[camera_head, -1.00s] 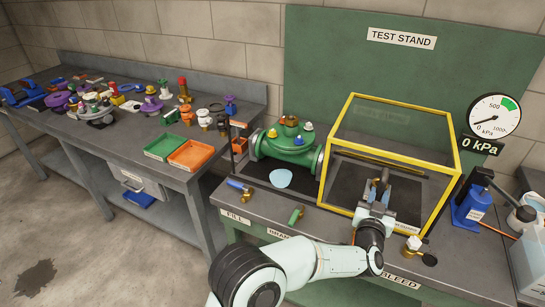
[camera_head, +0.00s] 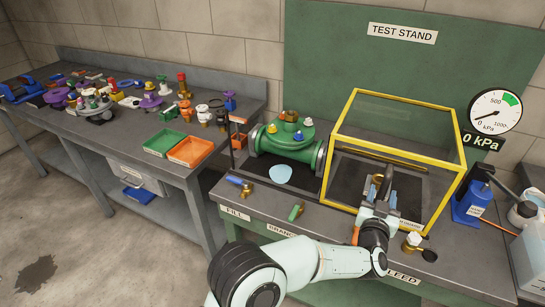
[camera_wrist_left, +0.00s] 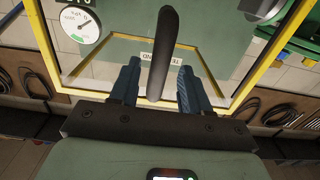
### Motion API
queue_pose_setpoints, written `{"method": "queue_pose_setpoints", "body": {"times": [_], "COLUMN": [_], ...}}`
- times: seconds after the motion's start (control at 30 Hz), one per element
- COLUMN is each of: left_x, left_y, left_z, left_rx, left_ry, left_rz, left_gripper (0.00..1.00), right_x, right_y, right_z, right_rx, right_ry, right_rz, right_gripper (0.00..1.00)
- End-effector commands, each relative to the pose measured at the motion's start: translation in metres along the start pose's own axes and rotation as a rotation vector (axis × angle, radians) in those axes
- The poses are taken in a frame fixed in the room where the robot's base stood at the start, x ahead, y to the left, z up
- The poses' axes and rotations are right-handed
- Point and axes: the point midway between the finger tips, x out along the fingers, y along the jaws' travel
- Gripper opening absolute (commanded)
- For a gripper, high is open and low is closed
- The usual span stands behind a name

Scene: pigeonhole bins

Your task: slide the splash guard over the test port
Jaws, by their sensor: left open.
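The splash guard (camera_head: 345,118), a clear box with a yellow frame, stands at the right of the test stand bench. It also shows in the left wrist view (camera_wrist_left: 236,92). A green flanged valve body (camera_head: 290,151) sits just left of the guard; I cannot make out which part is the test port. My left gripper (camera_head: 378,183) is at the guard's front side. In the left wrist view its open fingers (camera_wrist_left: 158,88) stand on either side of a dark bar-shaped handle (camera_wrist_left: 163,45), with gaps visible. My right gripper is not in view.
A pressure gauge (camera_head: 496,113) and a 0 kPa display are at the right. A blue jack (camera_head: 470,206) stands right of the guard. A blue-handled valve (camera_head: 240,184) and a green-handled valve (camera_head: 296,212) line the front edge. A pale blue patch (camera_head: 281,174) lies before the green body.

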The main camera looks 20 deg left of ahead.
Motion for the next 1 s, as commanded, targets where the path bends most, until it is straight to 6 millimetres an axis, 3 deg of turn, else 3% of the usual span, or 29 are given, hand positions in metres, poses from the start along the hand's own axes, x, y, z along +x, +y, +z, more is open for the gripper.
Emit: {"method": "queue_pose_setpoints", "body": {"times": [0.1, 0.6, 1.0], "left_x": [-0.016, -0.073, -0.079], "left_y": [0.0, 0.0, 0.0], "left_z": [0.004, 0.002, 0.001], "left_rx": [-0.002, -0.001, 0.0], "left_ry": [-0.001, -0.001, -0.001], "left_rz": [0.0, 0.0, -0.001], "left_gripper": [0.47, 0.47, 0.47], "right_x": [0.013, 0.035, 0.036], "right_y": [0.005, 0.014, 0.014], "right_z": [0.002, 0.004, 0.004], "right_rx": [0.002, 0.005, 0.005], "right_ry": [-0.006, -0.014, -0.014], "right_rz": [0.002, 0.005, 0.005], "right_gripper": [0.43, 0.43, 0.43]}}
